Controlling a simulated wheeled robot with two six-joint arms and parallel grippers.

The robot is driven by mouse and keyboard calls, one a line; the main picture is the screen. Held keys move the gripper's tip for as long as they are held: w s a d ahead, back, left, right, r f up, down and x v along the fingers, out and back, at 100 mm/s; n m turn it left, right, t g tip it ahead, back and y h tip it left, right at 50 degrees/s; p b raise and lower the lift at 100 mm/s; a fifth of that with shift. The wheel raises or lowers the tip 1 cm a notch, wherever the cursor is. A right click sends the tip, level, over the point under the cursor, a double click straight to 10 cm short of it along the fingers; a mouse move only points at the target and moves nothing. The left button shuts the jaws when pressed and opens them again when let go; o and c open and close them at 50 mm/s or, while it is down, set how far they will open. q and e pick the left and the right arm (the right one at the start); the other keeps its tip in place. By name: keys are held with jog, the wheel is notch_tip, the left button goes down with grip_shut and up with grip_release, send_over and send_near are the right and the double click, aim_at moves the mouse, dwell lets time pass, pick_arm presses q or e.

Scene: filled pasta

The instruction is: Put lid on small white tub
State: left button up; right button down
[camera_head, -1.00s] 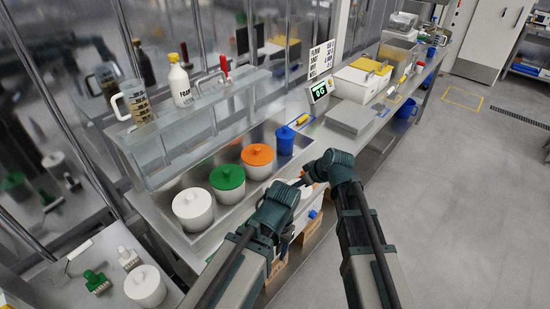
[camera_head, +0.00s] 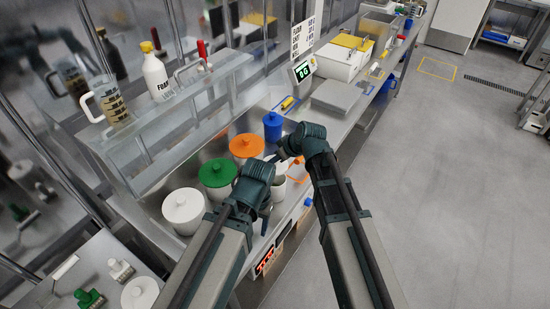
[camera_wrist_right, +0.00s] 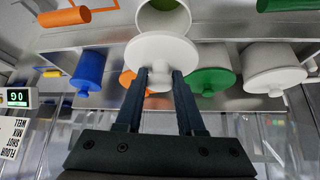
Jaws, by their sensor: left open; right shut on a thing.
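My right gripper (camera_wrist_right: 159,80) is shut on the knob of a round white lid (camera_wrist_right: 160,48) in the right wrist view.
Tubs with white (camera_head: 183,207), green (camera_head: 217,174), orange (camera_head: 246,147) and blue (camera_head: 273,124) lids stand in a row along the counter. A raised shelf (camera_head: 165,120) runs behind them. A scale display (camera_head: 303,71) and grey plate (camera_head: 336,97) are farther along. The floor at right is clear.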

jog(key=shift+f+b, duration=2.8)
jog(key=shift+f, duration=0.2)
jog(key=shift+f, duration=0.15)
jog(key=shift+c, duration=2.2)
grip_release()
jog(key=shift+o, duration=0.3)
jog(key=o, duration=0.4)
